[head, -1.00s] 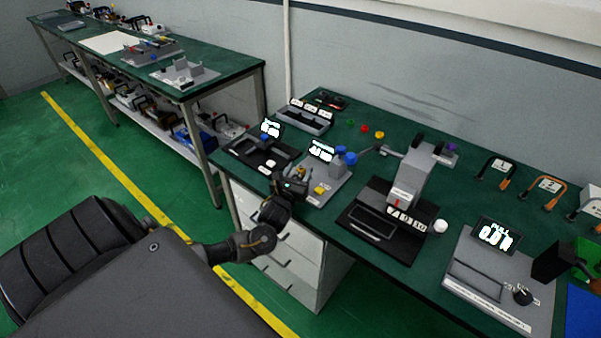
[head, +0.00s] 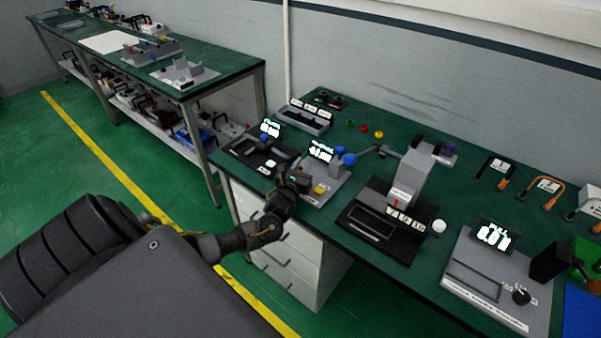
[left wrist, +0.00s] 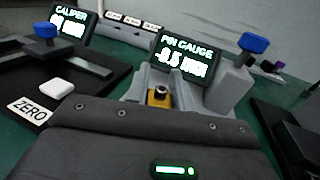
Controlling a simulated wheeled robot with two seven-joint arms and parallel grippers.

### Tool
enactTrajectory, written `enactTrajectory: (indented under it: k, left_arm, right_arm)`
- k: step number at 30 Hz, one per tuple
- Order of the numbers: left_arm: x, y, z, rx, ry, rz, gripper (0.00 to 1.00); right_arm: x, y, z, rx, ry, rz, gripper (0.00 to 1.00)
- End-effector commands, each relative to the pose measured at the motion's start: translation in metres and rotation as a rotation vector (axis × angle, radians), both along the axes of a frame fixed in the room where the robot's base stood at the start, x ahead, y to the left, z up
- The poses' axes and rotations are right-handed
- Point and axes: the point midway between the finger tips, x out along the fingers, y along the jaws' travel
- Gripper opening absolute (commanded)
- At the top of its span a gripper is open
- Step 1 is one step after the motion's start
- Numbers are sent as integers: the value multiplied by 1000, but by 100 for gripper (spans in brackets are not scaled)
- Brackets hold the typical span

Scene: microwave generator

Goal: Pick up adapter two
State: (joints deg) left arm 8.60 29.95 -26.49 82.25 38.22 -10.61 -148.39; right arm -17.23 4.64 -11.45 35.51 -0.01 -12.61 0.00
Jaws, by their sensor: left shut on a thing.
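My left gripper (head: 303,181) is at the front of the pin gauge station, beside its yellow block (head: 320,189). In the left wrist view, the gripper's grey fingers (left wrist: 159,92) are shut on a small brass-yellow piece with a metal ring on top (left wrist: 159,97). No label is readable on this piece, so I cannot tell from markings whether it is adapter two. The pin gauge display (left wrist: 183,53) stands just behind the fingers. In the head view the held piece is too small to make out. My right gripper is not in view.
The caliper station (head: 258,152) is on the left, with a white ZERO button (left wrist: 57,86). A blue knob (left wrist: 254,43) rises right of the fingers. A grey rack with labelled slots (head: 305,116) stands behind. A black-based press (head: 380,220) is to the right.

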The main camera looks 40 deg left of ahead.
Motion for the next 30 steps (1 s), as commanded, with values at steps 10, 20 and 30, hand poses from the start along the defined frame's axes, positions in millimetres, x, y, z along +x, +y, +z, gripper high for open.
enactTrajectory:
  k: [10, 20, 30]
  left_arm:
    - [0, 1, 9, 1, -3, 0, 0]
    - [-32, -2, 68, 1, -4, -3, 0]
    - [-106, -7, 113, -1, 1, -2, 0]
  right_arm:
    - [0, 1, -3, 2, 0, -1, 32]
    - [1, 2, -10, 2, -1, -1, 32]
    - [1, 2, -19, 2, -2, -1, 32]
